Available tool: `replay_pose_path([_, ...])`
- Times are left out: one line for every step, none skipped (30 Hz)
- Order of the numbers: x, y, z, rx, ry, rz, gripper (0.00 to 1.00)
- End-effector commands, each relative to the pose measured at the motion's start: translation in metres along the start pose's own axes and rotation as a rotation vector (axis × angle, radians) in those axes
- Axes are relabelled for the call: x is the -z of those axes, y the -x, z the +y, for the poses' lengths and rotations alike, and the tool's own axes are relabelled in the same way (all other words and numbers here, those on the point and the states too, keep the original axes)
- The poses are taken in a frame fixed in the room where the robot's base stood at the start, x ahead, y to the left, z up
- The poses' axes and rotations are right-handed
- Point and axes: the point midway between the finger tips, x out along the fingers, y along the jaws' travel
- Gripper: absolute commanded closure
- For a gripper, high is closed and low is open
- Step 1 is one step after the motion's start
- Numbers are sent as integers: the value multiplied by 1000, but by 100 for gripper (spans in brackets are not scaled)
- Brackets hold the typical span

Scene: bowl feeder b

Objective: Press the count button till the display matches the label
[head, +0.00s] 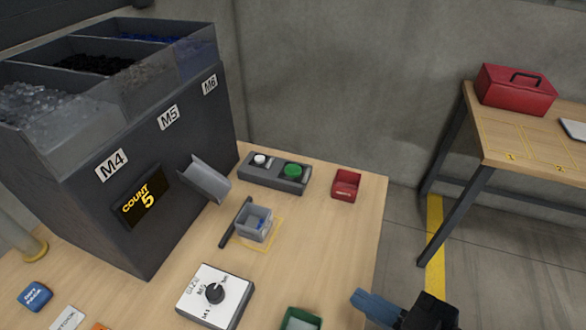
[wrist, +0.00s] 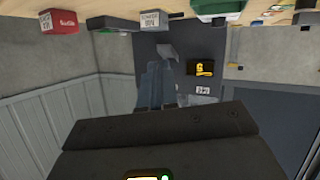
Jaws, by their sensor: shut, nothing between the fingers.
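In the head view the display (head: 144,198) on the dark feeder reads "COUNT 5" in yellow. It also shows upside down in the wrist view (wrist: 202,69). A button box (head: 262,178) on the table carries a white button (head: 260,159) and a green button (head: 293,170).
A dial box (head: 214,292) stands at the front and a red bin (head: 346,184) is right of the buttons. A green bin (head: 302,320) lies near my gripper. A blue item (head: 34,294) and a white card (head: 67,319) are at left. A second table holds a red toolbox (head: 515,88).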

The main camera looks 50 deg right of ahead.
Motion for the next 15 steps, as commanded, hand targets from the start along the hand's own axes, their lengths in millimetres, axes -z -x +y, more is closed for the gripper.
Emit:
replay_pose_path([-2, -22, 6, -18, 25, -13, 100])
replay_pose_path([-6, -34, 8, -24, 44, -29, 100])
replay_pose_path([-9, -48, 12, -31, 69, -51, 100])
replay_pose_path([-11, -60, 16, -34, 86, -66, 100])
replay_pose_path([-13, -71, 19, -37, 104, -82, 100])
replay_pose_path([-14, -86, 24, -40, 128, -102, 100])
replay_pose_path([-15, -97, 28, -40, 145, -118, 100])
replay_pose_path([-15, -108, 32, -41, 163, -133, 100])
replay_pose_path([-14, -122, 38, -38, 185, -152, 100])
replay_pose_path([-14, -132, 42, -35, 201, -166, 100])
replay_pose_path([-12, -143, 47, -33, 219, -179, 100])
replay_pose_path([-9, -156, 54, -26, 241, -197, 100])
replay_pose_path([-7, -166, 59, -21, 257, -209, 100])
replay_pose_path([-4, -176, 64, -15, 275, -221, 100])
replay_pose_path([0, -188, 72, -5, 298, -236, 100])
